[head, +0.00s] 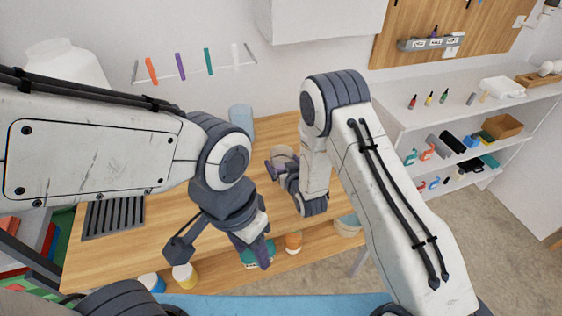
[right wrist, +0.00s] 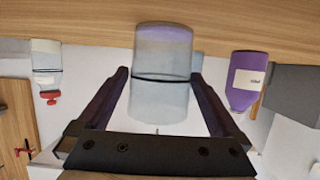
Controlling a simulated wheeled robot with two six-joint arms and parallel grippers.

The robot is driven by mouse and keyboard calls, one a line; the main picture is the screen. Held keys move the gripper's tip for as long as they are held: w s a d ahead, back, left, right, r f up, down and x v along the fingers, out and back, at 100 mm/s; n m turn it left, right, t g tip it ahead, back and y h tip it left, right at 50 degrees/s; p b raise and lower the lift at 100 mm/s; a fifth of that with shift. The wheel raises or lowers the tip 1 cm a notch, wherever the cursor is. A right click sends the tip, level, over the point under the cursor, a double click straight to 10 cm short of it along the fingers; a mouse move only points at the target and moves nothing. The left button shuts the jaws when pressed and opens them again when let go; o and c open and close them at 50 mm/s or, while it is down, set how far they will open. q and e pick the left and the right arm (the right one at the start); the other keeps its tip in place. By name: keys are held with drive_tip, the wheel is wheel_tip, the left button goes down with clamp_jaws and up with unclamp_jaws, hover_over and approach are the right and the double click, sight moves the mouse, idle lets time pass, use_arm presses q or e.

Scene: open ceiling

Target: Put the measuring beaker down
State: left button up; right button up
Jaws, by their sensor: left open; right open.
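The measuring beaker, a clear cylinder (right wrist: 160,95) with a dark band and a purplish end, shows between the fingers of my right gripper (right wrist: 158,95) in the right wrist view. That view is upside down, and the beaker's purplish end overlaps the wooden surface. In the head view a pale round vessel (head: 283,151), seemingly the beaker, is at the right gripper (head: 277,168) over the workbench (head: 160,215). My left gripper (head: 254,250) is open and empty near the bench's front edge.
A pale blue cylinder (head: 241,119) stands at the bench's back. A dark slotted tray (head: 113,216) lies at left. Several jars, including an orange one (head: 293,242), sit below the front edge. A purple bottle (right wrist: 247,82) is beside the beaker in the wrist view.

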drive_tip(key=shift+w+a+f, duration=0.15)
drive_tip(key=shift+w+f, duration=0.05)
drive_tip(key=shift+w, duration=0.25)
drive_tip(key=c, duration=1.3)
drive_tip(key=shift+o, duration=0.2)
